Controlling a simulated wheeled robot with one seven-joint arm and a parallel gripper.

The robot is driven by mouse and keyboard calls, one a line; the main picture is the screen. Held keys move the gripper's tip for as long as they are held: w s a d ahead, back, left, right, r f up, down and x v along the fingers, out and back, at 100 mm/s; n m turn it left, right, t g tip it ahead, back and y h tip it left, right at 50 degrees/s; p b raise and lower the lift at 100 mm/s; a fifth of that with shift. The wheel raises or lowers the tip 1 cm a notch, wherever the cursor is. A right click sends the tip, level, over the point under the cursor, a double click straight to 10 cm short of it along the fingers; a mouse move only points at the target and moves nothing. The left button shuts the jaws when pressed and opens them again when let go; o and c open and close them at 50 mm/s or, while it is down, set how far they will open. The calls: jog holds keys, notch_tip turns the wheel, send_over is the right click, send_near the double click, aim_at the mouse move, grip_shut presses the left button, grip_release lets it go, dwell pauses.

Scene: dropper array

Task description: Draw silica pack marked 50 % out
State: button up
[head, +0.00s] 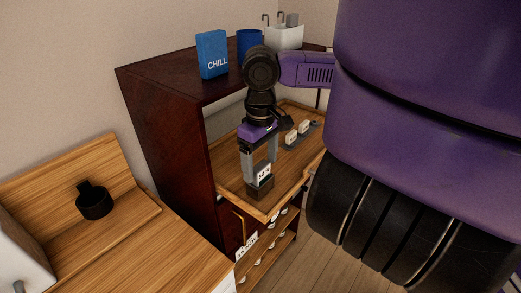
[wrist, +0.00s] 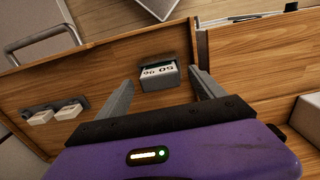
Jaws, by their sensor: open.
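The silica pack marked 50 % (head: 263,172) shows a pale top with dark print. It stands in a dark block-like holder (head: 260,189) near the front of the wooden tray (head: 228,180). In the wrist view the pack (wrist: 160,71) appears with its "50 %" label turned upside down. My gripper (head: 259,163) is over the pack with its grey fingers pointing down, one to each side. In the wrist view my gripper (wrist: 160,79) is open, with visible gaps between the fingers and the pack. How deep the pack sits is hidden.
Two other white packs (head: 297,133) stand in a grey holder farther back on the tray. The dark red cabinet (head: 165,140) surrounds the tray. A blue CHILL box (head: 212,54) and blue cup (head: 250,43) stand on top. A wooden counter (head: 150,245) lies at left.

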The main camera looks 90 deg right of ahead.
jog(key=shift+f, duration=1.15)
jog(key=c, duration=1.6)
jog(key=shift+r, duration=0.1)
jog(key=shift+c, duration=0.2)
jog(key=shift+r+p, duration=0.6)
jog(key=shift+p, duration=0.2)
jog(key=shift+r+p, duration=2.2)
jog(key=shift+r, duration=1.25)
